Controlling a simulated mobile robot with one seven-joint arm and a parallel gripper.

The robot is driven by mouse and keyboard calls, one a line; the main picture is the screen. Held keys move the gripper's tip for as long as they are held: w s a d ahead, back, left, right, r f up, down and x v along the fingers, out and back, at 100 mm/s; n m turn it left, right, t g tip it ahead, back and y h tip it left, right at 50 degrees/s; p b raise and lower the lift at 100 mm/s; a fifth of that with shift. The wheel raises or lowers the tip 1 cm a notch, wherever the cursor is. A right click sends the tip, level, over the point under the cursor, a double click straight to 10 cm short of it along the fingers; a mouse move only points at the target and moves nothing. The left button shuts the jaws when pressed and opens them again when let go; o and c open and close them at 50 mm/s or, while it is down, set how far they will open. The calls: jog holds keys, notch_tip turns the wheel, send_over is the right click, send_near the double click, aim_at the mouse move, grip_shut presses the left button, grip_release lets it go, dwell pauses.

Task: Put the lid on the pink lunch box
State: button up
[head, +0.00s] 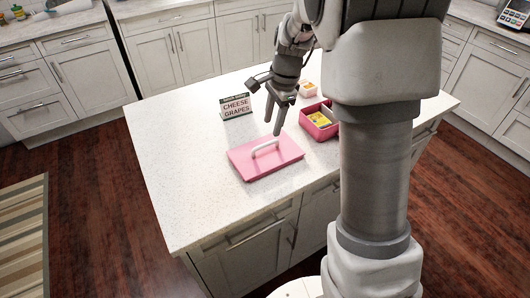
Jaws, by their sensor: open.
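The pink lid (265,158) lies flat on the white island counter near its front edge, with a pale arched handle (264,147) on top. My gripper (273,118) is open and empty, pointing down above the far side of the lid and a little above the handle. The pink lunch box (320,121) stands open to the right of the lid. It holds something yellow, and a divider shows inside. My arm hides part of its right side.
A small sign (236,106) reading "CHEESE GRAPES" stands on the counter behind the lid. A small pale pink container (307,89) with food sits behind the lunch box. The left part of the counter (175,170) is clear.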

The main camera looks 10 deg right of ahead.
aim_at(266, 144)
jog(key=f, duration=0.2)
jog(key=a+f, duration=0.1)
jog(key=f, duration=0.2)
jog(key=w+f, duration=0.1)
jog(key=f, duration=0.2)
jog(key=shift+a+f, duration=0.1)
jog(key=shift+a, duration=0.15)
grip_shut()
